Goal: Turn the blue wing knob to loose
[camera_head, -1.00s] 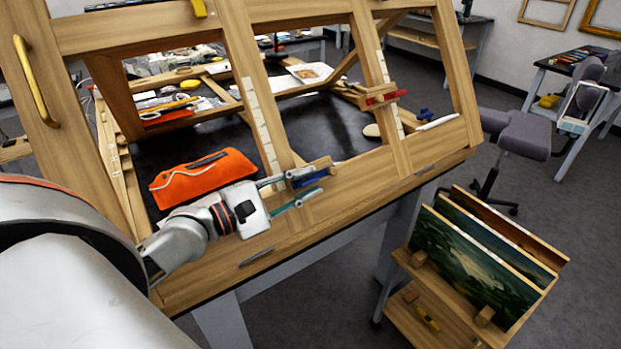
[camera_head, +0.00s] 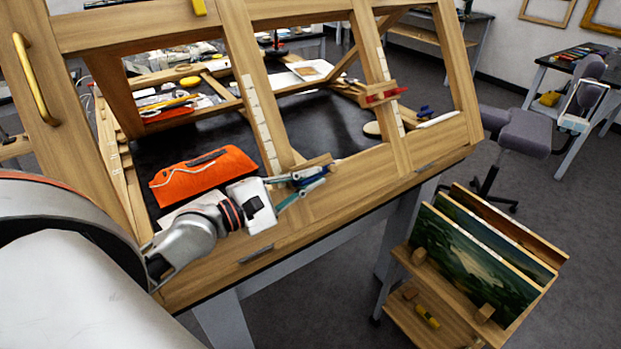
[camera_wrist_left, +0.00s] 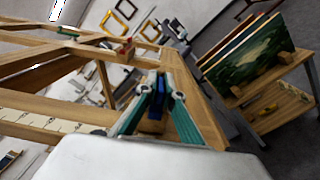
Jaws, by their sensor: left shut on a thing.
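The blue wing knob (camera_head: 306,181) sits on a small wooden block at the lower rail of the wooden easel frame (camera_head: 350,180). My left gripper (camera_head: 316,178) reaches it from the left, its teal fingers shut on the knob. The fingers cover much of the knob in the head view. In the left wrist view the blue knob (camera_wrist_left: 159,88) shows as a narrow upright strip between the two teal fingers of the gripper (camera_wrist_left: 160,95). My right gripper is in neither view.
An orange pouch (camera_head: 203,176) lies on the dark surface behind my left wrist. A red-handled wooden clamp (camera_head: 383,95) sits on the upright to the right.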

